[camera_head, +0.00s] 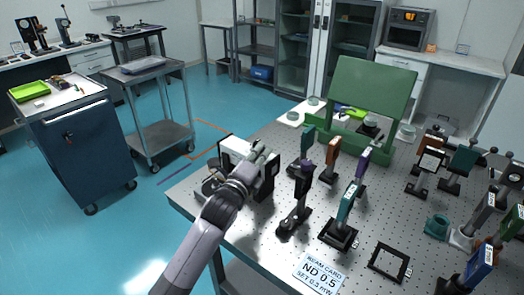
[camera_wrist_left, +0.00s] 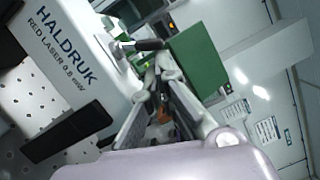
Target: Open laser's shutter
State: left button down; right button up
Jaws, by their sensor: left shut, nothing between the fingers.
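The laser (camera_head: 236,148) is a white box with black parts at the near left corner of the optical table. My right gripper is not in view.
Several post-mounted optics stand right of the laser, including a dark one (camera_head: 299,190) and a teal one (camera_head: 346,205). A beam card (camera_head: 318,272) lies at the table's front edge.

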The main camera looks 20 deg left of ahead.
aim_at(256, 143)
pick_arm(q)
jog(key=shift+r+n+p, duration=0.45)
jog(key=shift+n+p, duration=0.05)
jog(key=shift+p, duration=0.2)
jog(key=n+p, duration=0.2)
jog(key=a+r+n+g+p, duration=0.1)
jog(key=n+p, duration=0.1)
jog(key=p, duration=0.1)
jog(key=r+n+p, duration=0.1)
jog(key=p, duration=0.1)
jog(key=shift+w+a+n, duration=0.35)
jog(key=shift+a+n, duration=0.05)
jog(key=shift+f+g, duration=0.25)
jog(key=shift+g, duration=0.05)
jog(key=shift+s, duration=0.1)
